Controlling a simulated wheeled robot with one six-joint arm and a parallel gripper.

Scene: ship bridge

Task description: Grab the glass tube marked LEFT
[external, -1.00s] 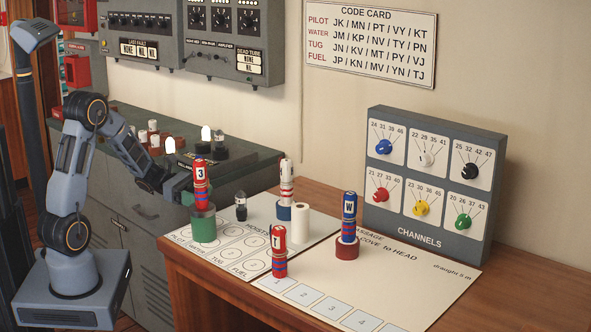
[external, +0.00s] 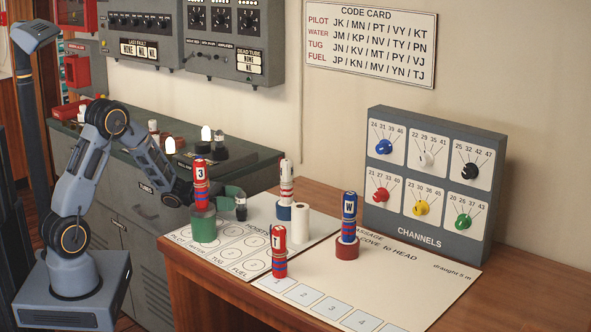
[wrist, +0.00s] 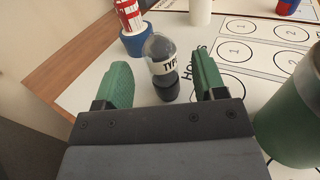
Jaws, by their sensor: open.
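A small glass tube with a black base (wrist: 165,72) stands upright on the white sheet. Its white label shows "TYP" and the rest is turned away; I cannot read LEFT on any tube. The tube also shows in the external view (external: 241,212). My gripper (wrist: 161,75) is open, with one green finger on each side of this tube and gaps between. In the external view my gripper (external: 236,193) is low behind the green holder. More tubes stand on the grey cabinet, one of them lit (external: 206,134); their marks are too small to read.
A green holder (external: 203,227) with a red roll marked 3 (external: 201,172) stands close to my gripper. A blue holder (wrist: 140,40) with a red-and-white roll stands just beyond the tube, beside a white cylinder (external: 301,222). Rolls marked T (external: 279,252) and W (external: 349,207) stand farther off.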

